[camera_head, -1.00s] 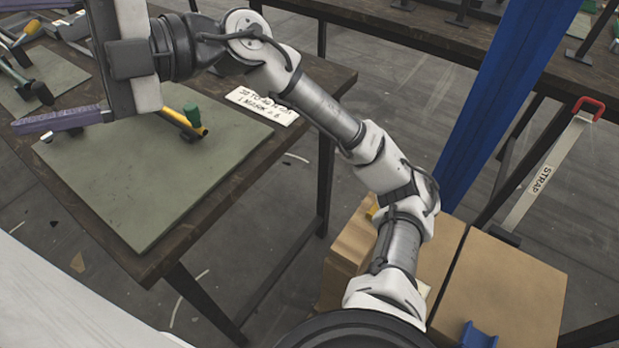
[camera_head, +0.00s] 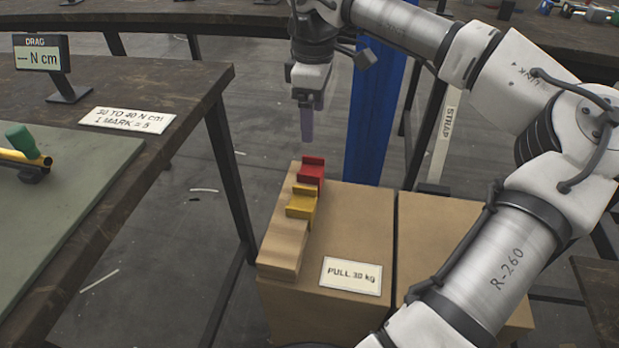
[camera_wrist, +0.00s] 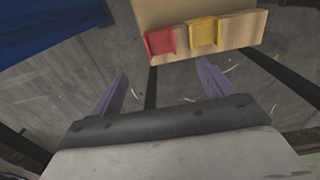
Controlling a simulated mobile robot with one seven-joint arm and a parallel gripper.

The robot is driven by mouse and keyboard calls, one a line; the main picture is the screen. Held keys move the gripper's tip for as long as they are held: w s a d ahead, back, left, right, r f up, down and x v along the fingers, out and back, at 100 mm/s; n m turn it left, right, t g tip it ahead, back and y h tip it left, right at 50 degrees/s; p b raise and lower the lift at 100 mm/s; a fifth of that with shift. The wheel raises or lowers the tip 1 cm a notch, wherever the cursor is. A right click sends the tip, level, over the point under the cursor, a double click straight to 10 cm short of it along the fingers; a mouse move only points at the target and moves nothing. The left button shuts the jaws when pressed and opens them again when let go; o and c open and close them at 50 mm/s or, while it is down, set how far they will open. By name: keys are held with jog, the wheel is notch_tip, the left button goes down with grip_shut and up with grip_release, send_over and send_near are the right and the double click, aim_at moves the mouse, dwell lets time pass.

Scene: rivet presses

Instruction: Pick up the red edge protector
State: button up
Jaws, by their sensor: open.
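The red edge protector (camera_head: 312,169) sits at the far end of a wooden block on a cardboard box, with a yellow edge protector (camera_head: 301,203) in front of it. In the wrist view the red edge protector (camera_wrist: 160,41) is left of the yellow one (camera_wrist: 202,33). My gripper (camera_head: 307,138) points down, just above and behind the red edge protector in the head view, apart from it. In the wrist view my gripper (camera_wrist: 158,85) shows two purple fingers spread wide with nothing between them. The red piece lies beyond the fingertips.
The wooden block (camera_head: 285,247) lies along the left edge of the box, which bears a "PULL 30 kg" label (camera_head: 350,276). A second box (camera_head: 440,225) stands to the right. A blue post (camera_head: 372,125) rises behind. A dark workbench (camera_head: 150,85) is at left.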

aim_at(312, 173)
notch_tip(312, 173, down, 13)
jog(key=shift+a+r+b, duration=0.1)
jog(key=shift+r+b, duration=0.1)
jog(key=shift+b, duration=0.3)
jog(key=c, duration=1.1)
jog(key=shift+w, duration=0.1)
